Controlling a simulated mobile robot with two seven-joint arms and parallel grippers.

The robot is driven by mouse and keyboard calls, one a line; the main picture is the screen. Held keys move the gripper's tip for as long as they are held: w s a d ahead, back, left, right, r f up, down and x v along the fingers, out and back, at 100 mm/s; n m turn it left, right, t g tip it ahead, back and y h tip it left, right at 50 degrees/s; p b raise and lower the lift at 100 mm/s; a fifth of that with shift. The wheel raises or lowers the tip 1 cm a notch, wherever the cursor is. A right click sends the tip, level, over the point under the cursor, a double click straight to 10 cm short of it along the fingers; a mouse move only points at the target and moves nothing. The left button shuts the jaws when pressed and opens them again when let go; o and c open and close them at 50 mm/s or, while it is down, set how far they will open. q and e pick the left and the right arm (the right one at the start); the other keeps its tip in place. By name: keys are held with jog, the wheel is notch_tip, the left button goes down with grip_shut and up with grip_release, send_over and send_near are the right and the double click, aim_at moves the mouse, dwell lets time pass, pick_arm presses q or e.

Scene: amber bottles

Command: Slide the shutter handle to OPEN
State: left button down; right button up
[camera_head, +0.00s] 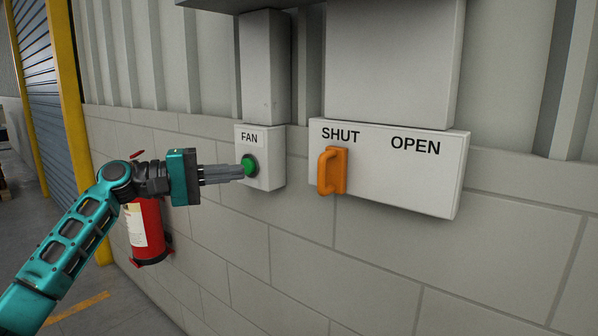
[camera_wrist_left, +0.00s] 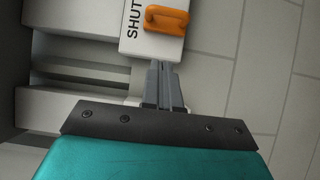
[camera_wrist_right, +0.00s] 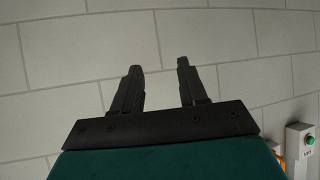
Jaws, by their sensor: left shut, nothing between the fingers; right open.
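The orange shutter handle (camera_head: 331,170) is on a white box (camera_head: 400,185) on the wall, under the word SHUT at the box's left end. The word OPEN is at the right end. The handle also shows at the top of the left wrist view (camera_wrist_left: 166,19). My left gripper (camera_head: 242,172) is shut and empty, its fingertips at the green button (camera_head: 250,165) of the FAN box. I cannot tell whether they touch it. The handle is to the right of this gripper, apart from it. My right gripper (camera_wrist_right: 158,68) is open and empty, facing a bare block wall; it is outside the head view.
The FAN box (camera_head: 269,165) stands left of the shutter box, with a gap between. A red fire extinguisher (camera_head: 144,228) hangs on the wall behind my left arm. The wall below the shutter box is clear.

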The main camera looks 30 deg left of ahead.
pick_arm(q)
jog(key=p, duration=0.2)
send_near(329, 173)
jog(key=r, duration=0.2)
jog(key=shift+w+d+f+p, duration=0.2)
jog(key=shift+w+d, duration=0.15)
jog(key=shift+d, duration=0.45)
jog(key=shift+w+d+f+p, duration=0.15)
jog(key=shift+w+d, duration=0.15)
jog(key=shift+d, duration=0.5)
pick_arm(e)
jog(key=shift+s+d+r+h, duration=0.3)
jog(key=shift+d+r, duration=0.2)
jog(key=shift+r, duration=0.1)
pick_arm(q)
jog(key=shift+r, duration=0.1)
